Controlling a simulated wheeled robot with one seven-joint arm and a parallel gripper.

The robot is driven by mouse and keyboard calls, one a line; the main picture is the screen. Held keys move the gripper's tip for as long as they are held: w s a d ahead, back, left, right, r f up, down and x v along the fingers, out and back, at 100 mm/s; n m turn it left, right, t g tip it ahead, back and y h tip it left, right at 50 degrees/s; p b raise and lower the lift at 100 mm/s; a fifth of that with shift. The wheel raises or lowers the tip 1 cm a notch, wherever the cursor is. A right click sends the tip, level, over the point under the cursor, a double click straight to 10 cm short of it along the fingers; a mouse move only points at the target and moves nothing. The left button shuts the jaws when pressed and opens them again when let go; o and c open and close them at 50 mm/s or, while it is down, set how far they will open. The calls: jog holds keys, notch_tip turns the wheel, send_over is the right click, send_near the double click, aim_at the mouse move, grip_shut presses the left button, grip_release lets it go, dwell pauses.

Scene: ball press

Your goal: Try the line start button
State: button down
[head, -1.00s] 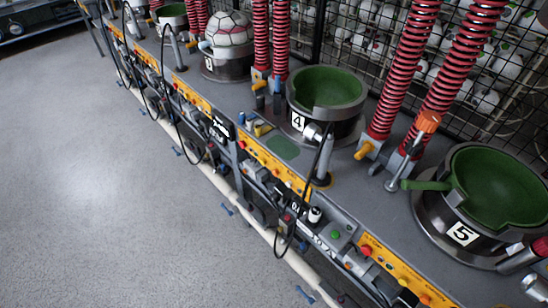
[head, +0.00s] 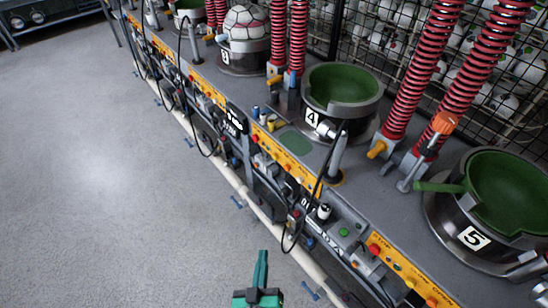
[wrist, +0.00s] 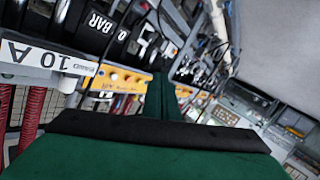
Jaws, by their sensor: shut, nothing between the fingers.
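Small buttons sit along the front of the press line. A green button (head: 344,232) is on a grey box below station 4, and a red button (head: 374,249) is on the yellow panel (head: 405,272) to its right. I cannot read which one is the line start button. My green gripper (head: 263,256) is at the bottom of the head view, left of these buttons and apart from them. Its fingers are together and empty. In the wrist view the shut fingers (wrist: 163,97) point toward yellow panels (wrist: 122,80) with small buttons, too blurred to tell apart.
Black cables hang along the line's front, one loop (head: 288,240) near the green button. A white pipe (head: 262,212) runs low along it. Green moulds (head: 342,85) stand on top beside red springs (head: 428,60). The grey floor (head: 100,180) at left is open.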

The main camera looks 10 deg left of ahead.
aim_at(275, 157)
jog(key=w+a+r+n, duration=0.2)
jog(key=w+a+r, duration=0.2)
jog(key=w, duration=0.6)
jog(key=w+a+r+n+t, duration=0.1)
jog(key=w+a+r+n, duration=0.2)
jog(key=w+a, duration=0.4)
jog(key=w+r, duration=0.1)
jog(key=w, duration=0.3)
jog(key=shift+w+a+r+n+t, duration=0.15)
jog(key=shift+a+r+n+t, duration=0.15)
jog(key=shift+a, duration=0.05)
jog(key=w+d, duration=0.5)
jog(key=w, duration=0.1)
jog(key=shift+w+d, duration=0.25)
jog(key=shift+w, duration=0.15)
jog(key=shift+w, duration=0.15)
dwell(0.7)
jog(key=shift+w+d, duration=0.25)
